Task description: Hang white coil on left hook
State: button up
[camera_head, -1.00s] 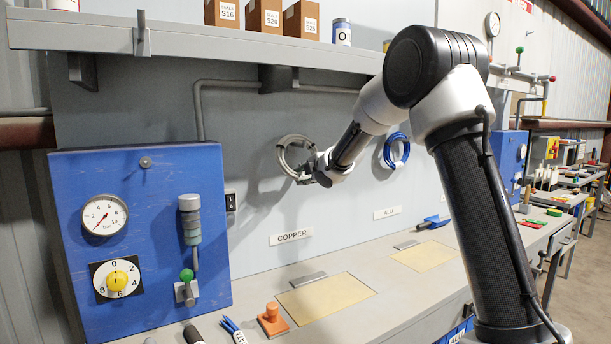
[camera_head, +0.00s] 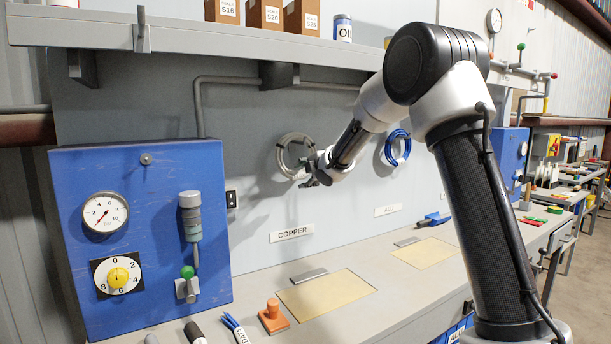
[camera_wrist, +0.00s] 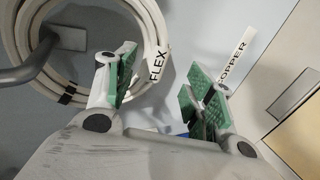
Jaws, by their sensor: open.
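The white coil (camera_head: 281,157) hangs against the grey back panel above the COPPER label (camera_head: 291,233). In the wrist view the coil (camera_wrist: 45,85) is at the upper left, with a grey hook bar (camera_wrist: 25,68) running through its ring and a black-lettered FLEX tag (camera_wrist: 157,62) beside it. My gripper (camera_head: 309,176) is just right of and below the coil's centre. In the wrist view my gripper (camera_wrist: 163,85) has its green-padded fingers spread, with nothing held between them. The left finger is close to the coil and tag; whether it touches them I cannot tell.
A blue coil (camera_head: 389,150) hangs to the right above the ALU label (camera_head: 386,210). A blue gauge panel (camera_head: 140,240) stands at the left, and a shelf (camera_head: 200,38) with boxes runs above. The bench holds an orange stamp-like piece (camera_head: 273,318) and a tan mat (camera_head: 325,295).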

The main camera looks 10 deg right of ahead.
jog(key=v, duration=1.2)
jog(key=s+d+f+m+g+h, duration=0.5)
jog(key=s+d+f+m, duration=0.5)
jog(key=s+d+m, duration=0.1)
jog(key=s+m+g+y, duration=0.1)
jog(key=s+m, duration=0.9)
jog(key=s, duration=2.3)
jog(key=shift+s+r+m+g, duration=0.2)
jog(key=shift+m+g, duration=0.2)
jog(key=shift+g, duration=0.8)
